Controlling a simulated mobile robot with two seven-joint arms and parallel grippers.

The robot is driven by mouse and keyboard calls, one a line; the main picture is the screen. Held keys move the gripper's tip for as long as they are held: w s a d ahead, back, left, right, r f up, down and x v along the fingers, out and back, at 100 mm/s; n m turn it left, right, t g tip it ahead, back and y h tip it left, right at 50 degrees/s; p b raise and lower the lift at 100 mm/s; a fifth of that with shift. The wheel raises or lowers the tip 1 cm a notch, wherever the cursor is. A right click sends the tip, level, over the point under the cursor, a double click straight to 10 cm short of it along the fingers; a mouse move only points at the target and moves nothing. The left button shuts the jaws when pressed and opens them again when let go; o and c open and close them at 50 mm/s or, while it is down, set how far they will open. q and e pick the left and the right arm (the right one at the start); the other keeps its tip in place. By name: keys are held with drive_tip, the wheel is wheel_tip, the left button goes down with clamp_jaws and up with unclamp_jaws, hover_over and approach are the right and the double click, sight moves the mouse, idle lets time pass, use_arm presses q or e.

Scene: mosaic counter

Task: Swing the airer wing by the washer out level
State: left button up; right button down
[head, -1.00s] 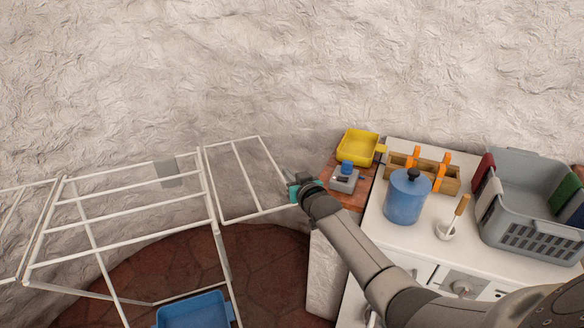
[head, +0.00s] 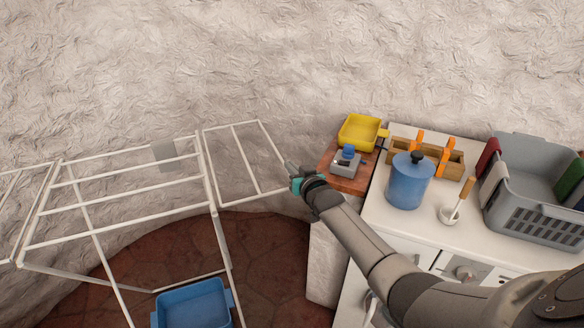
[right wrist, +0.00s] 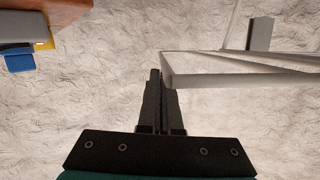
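The white airer (head: 125,157) stands left of the washer (head: 383,212). Its wing on the washer side (head: 235,128) extends to the right from the top frame, looking roughly level with it. My right gripper (head: 289,168) is at the wing's outer edge, near its front corner. In the right wrist view the gripper's fingers (right wrist: 162,100) are together, with the wing's white bar (right wrist: 235,70) right beside them on the right. No bar shows between the fingers; whether they touch it I cannot tell. My left gripper is out of view.
A yellow tray (head: 360,133) and a small grey item with a blue top (head: 346,161) sit on the wooden ledge. A blue canister (head: 409,182), a wooden rack and a grey basket (head: 535,226) stand on the washer. A blue tub (head: 192,305) is below the airer.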

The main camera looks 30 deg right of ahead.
drive_tip(key=shift+s+f, duration=0.2)
drive_tip(key=shift+f, duration=0.2)
wheel_tip(320, 180, up, 5)
drive_tip(key=p, duration=0.4)
drive_tip(key=d+p+v, duration=0.1)
drive_tip(key=p+v, duration=0.1)
drive_tip(key=v, duration=0.7)
drive_tip(key=shift+s+p, duration=0.3)
drive_tip(key=shift+s, duration=0.1)
drive_tip(key=shift+a, duration=0.1)
